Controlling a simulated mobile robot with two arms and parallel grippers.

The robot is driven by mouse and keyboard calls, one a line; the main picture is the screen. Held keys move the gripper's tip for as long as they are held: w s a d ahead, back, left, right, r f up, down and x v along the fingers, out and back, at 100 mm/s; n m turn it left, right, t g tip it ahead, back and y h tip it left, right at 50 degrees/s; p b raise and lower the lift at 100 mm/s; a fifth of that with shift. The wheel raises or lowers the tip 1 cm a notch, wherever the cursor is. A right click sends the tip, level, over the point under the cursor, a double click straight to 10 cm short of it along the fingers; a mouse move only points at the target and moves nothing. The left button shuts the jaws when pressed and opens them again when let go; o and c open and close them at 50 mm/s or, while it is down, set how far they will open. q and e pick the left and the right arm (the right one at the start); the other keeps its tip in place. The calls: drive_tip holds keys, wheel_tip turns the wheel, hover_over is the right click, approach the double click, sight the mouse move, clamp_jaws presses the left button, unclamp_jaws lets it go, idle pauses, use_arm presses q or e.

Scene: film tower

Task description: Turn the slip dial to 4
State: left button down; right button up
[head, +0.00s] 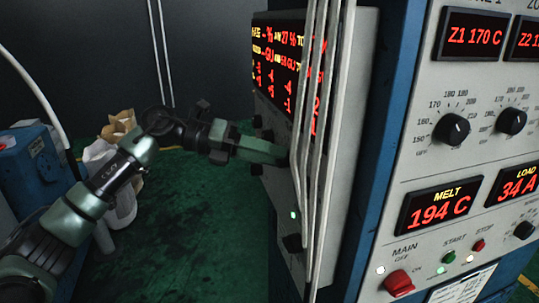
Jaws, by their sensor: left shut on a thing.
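My left arm comes in from the left, and its gripper (284,158) reaches the face of the angled grey panel (345,150). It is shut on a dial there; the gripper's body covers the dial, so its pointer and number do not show. Other black knobs sit on this panel, one above the gripper (257,121) and one low down (291,243). The panel is seen at a steep slant, so I cannot read which knob is the slip dial. My right gripper is not in view.
Several thin upright pipes (325,200) stand in front of the angled panel, close to my left gripper. At right, a nearer panel has zone dials (452,129), a melt display (433,208) and a red main switch (398,283). Green floor (200,240) is open below my arm.

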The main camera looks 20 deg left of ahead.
use_arm(q)
drive_tip(key=c, duration=1)
unclamp_jaws()
drive_tip(key=shift+f, duration=0.15)
drive_tip(key=shift+o, duration=0.2)
drive_tip(key=b+v, duration=0.1)
drive_tip(key=v, duration=0.6)
drive_tip(key=shift+a, duration=0.35)
drive_tip(key=shift+s, duration=0.1)
